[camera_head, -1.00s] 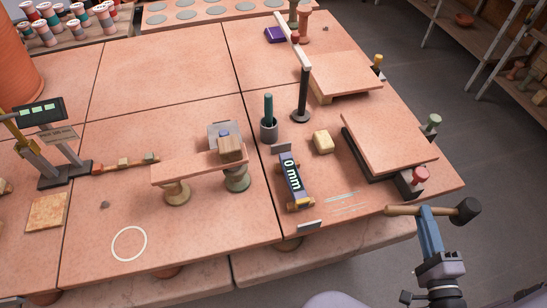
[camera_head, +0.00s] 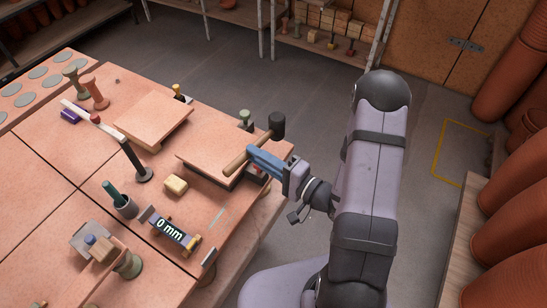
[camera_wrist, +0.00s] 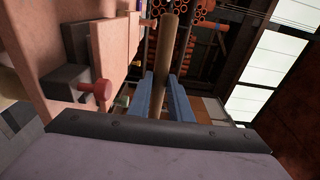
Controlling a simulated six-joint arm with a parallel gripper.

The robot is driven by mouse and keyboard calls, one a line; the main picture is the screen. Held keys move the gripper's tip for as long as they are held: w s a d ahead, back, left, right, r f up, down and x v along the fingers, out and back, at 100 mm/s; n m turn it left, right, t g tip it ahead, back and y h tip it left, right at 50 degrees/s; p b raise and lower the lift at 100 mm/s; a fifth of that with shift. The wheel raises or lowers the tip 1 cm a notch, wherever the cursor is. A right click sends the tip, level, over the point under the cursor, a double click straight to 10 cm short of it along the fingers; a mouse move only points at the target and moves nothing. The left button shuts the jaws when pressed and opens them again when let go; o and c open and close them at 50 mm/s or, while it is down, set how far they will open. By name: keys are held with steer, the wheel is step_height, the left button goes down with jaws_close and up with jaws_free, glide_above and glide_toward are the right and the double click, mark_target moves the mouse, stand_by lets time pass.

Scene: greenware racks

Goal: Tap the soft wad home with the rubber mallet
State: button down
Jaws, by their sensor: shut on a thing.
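My gripper (camera_head: 262,160) is shut on the wooden handle of the rubber mallet (camera_head: 277,124). The black head points away to the upper right, and the handle end reaches over the front slab in the picture. In the wrist view the handle (camera_wrist: 168,50) stands between my blue fingers (camera_wrist: 165,97); the head is not visible there. A pale yellow block (camera_head: 176,185) lies on the table. I cannot tell which, if either, is the soft wad.
Floor is open behind the table.

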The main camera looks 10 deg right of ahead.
steer(key=s+a+r+n+g+y+p, duration=0.2)
steer(key=s+a+r+n+g+p, duration=0.15)
steer(key=a, duration=0.35)
steer(key=s+a+r+n+g+y+p, duration=0.2)
steer(key=a+g, duration=0.2)
steer(key=a, duration=0.3)
steer(key=s+a+r+n+g+y+p, duration=0.2)
steer(key=s+a+r+n+g, duration=0.1)
steer(key=a, duration=0.3)
steer(key=s+a+r+n+g+p, duration=0.2)
steer(key=s+a+n+g+p, duration=0.1)
steer(key=s+a+g, duration=0.2)
steer(key=s+a+r+n+g+h+p, duration=0.1)
steer(key=s+a+r+n+g+p, duration=0.2)
steer(key=s+a+g, duration=0.3)
steer(key=s+a, duration=0.1)
steer(key=s, duration=0.3)
steer(key=shift+n, duration=0.35)
step_height(320, 180, down, 5)
steer(key=b, duration=0.5)
steer(key=shift+r, duration=0.1)
